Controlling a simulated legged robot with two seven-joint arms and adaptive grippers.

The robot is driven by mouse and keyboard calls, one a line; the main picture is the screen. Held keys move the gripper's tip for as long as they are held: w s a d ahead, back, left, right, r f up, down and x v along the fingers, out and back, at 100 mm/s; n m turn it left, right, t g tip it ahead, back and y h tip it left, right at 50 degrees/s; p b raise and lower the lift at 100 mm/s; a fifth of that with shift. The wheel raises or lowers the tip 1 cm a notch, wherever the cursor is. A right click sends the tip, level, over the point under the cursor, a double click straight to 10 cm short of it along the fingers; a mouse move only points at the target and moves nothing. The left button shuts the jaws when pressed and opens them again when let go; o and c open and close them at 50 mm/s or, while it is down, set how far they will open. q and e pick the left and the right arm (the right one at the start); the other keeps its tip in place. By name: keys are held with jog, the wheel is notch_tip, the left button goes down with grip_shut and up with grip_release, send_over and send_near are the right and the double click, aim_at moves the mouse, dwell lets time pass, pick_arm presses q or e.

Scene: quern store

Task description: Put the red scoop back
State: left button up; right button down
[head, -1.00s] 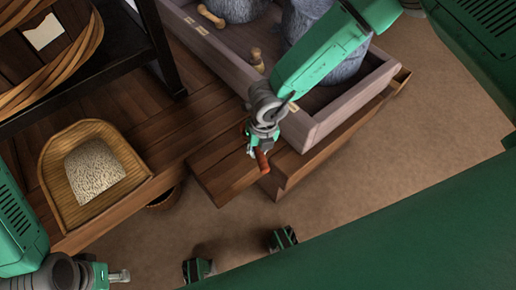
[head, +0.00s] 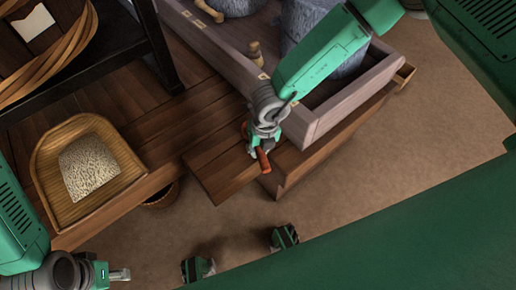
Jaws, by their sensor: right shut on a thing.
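My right gripper (head: 263,145) reaches in from the upper right and is shut on the red scoop (head: 264,161). The scoop's orange-red end sticks out below the fingers, and a small dark red part shows at their left. The rest of it is hidden by the gripper. The scoop is over the edge of the wooden bench, beside the corner of the grey-brown wooden trough; I cannot tell whether it touches the bench. My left gripper (head: 120,275) is at the lower left, away from the scoop, and its opening is too small to judge.
A woven tray (head: 45,165) of grain sits on the wooden bench (head: 215,165) at left. The trough (head: 335,110) holds grey stones and small wooden pegs. A dark rack (head: 145,70) with a basket stands upper left. Open floor (head: 400,160) lies at right.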

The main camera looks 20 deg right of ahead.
jog(key=shift+f, duration=0.25)
jog(key=c, duration=1.5)
grip_release()
jog(key=shift+o, duration=0.2)
jog(key=shift+a+r, duration=0.1)
jog(key=shift+a, duration=0.1)
